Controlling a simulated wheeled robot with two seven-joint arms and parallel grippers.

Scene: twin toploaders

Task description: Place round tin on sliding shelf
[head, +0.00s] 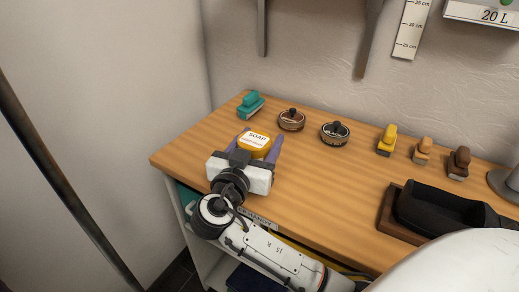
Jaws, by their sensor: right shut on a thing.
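The round tin (255,139) is yellow-orange with a white lid label reading SOAP. It is over the left part of the wooden counter, and I cannot tell whether it touches the wood. My right gripper (258,146) is shut on the tin, one purple finger on each side of it. The arm comes up from the lower right across the counter's front edge. The sliding shelf cannot be clearly made out; the space below the counter is mostly hidden by my arm. My left gripper is not in view.
On the wooden counter (320,192) stand a teal brush (250,104), two round knobbed containers (291,119) (335,133), and a yellow brush (387,140) with two brown ones (423,151) (459,163). The counter's middle is clear.

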